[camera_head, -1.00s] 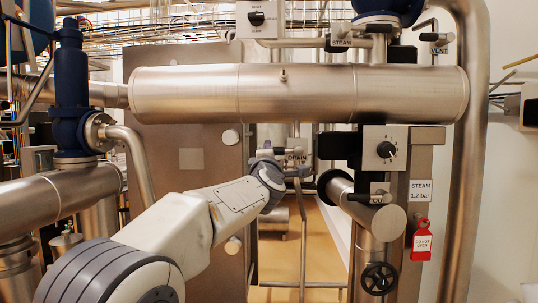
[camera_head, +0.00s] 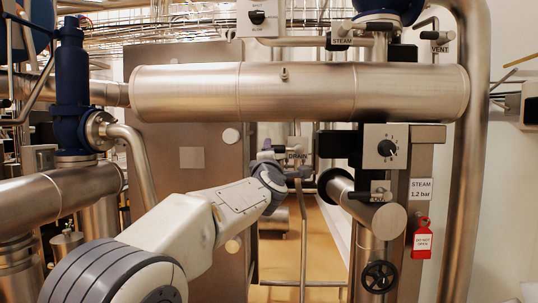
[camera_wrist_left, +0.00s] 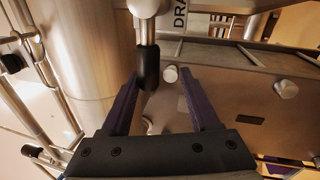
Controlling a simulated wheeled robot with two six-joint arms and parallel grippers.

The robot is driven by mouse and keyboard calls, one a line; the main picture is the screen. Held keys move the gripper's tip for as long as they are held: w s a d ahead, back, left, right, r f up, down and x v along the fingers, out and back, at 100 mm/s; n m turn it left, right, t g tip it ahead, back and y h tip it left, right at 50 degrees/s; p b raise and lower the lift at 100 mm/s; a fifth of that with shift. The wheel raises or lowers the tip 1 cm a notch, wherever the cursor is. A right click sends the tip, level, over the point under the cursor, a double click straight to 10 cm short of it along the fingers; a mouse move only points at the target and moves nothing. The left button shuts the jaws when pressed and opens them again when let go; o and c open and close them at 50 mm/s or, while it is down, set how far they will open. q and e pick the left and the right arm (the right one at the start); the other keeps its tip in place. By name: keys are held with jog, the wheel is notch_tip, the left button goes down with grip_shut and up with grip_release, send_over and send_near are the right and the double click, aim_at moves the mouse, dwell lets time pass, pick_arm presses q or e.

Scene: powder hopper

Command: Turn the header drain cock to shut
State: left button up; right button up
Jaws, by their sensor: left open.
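The header drain cock shows in the left wrist view as a steel stem with a black-gripped lever (camera_wrist_left: 147,68) hanging below a rounded pale body. A tag reading "DRA" (camera_wrist_left: 180,14) is beside it, partly cut off. My left gripper (camera_wrist_left: 160,76) is open, its two purple fingers on either side of the lever's lower end. The lever is closer to the left finger; I cannot tell if they touch. In the head view my left gripper (camera_head: 290,173) is at the DRAIN tag (camera_head: 297,155), below the large header pipe (camera_head: 300,92). The cock is mostly hidden there.
To the right stand an OUT valve (camera_head: 370,193), a selector knob (camera_head: 387,148), a black handwheel (camera_head: 379,277) and a red tag (camera_head: 422,240). STEAM (camera_head: 342,42) and VENT (camera_head: 440,48) tags are above. A vertical steel pipe (camera_wrist_left: 85,60) runs close left of the fingers in the wrist view.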

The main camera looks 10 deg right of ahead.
dwell(0.3)
pick_arm(q)
jog(key=shift+s, duration=0.1)
jog(key=shift+s+a+f+b, duration=0.1)
jog(key=shift+s+b, duration=0.3)
jog(key=shift+b, duration=0.05)
jog(key=b+v, duration=0.4)
jog(key=v, duration=0.5)
jog(key=shift+s, duration=0.2)
jog(key=shift+a+f, duration=0.1)
